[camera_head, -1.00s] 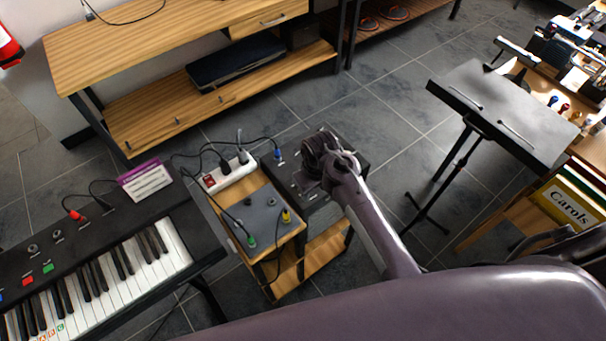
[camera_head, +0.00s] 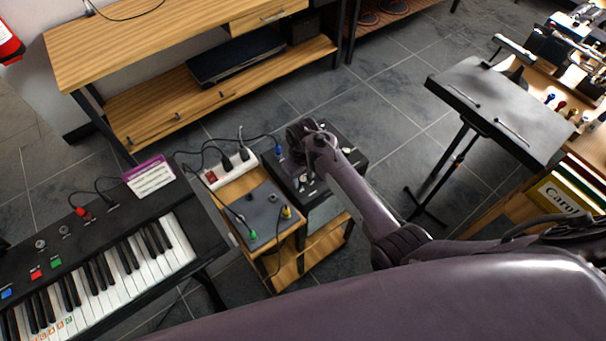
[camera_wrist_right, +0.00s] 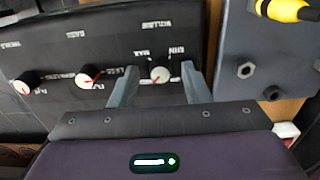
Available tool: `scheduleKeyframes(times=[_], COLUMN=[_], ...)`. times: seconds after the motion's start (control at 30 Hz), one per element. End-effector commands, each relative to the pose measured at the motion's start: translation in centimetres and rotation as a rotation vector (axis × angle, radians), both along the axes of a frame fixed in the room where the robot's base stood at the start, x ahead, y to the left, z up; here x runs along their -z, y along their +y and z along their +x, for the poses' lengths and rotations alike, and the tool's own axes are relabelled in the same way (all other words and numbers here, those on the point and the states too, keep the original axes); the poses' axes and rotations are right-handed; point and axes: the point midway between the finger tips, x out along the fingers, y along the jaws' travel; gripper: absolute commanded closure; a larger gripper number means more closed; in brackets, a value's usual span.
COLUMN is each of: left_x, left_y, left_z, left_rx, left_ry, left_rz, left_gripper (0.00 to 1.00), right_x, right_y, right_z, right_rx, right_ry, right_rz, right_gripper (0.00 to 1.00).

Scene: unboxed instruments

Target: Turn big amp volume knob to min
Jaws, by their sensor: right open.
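The big amp is a black box on the floor in the head view (camera_head: 347,151), partly hidden behind my right arm. In the right wrist view, its dark panel (camera_wrist_right: 110,40) carries upside-down labels. The volume knob (camera_wrist_right: 161,74) has a white top with a red mark toward its left side. The MAX label is above it to the left, MIN above it to the right. My right gripper (camera_wrist_right: 159,67) is open, with one finger on each side of this knob. Contact with the knob cannot be told. My left gripper is not in view.
Two more knobs (camera_wrist_right: 89,77) (camera_wrist_right: 27,82) sit left on the panel. A grey box with yellow and green plugs (camera_head: 264,213) stands beside the amp on a wooden stand. The keyboard (camera_head: 120,250) is at left, a music stand (camera_head: 500,108) at right. Cables run behind the grey box.

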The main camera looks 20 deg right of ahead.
Motion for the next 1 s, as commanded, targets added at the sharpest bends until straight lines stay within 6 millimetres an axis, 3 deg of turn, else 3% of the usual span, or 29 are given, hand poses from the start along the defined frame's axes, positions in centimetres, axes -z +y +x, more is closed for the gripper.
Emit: scheduleKeyframes(times=[0.23, 0.57, 1.0], left_x=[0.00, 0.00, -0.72], left_y=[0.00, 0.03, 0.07], left_z=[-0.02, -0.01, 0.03], left_rx=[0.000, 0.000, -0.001], left_ry=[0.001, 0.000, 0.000], left_rz=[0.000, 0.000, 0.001], left_gripper=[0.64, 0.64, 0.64], right_x=[0.11, 0.10, -0.11], right_y=[0.00, 0.00, 0.00], right_z=[0.02, 0.01, 0.09], right_rx=[0.000, 0.000, -0.095], right_ry=[-0.001, -0.001, -0.002], right_rz=[0.000, 0.000, 0.001], right_gripper=[0.57, 0.99, 1.00])
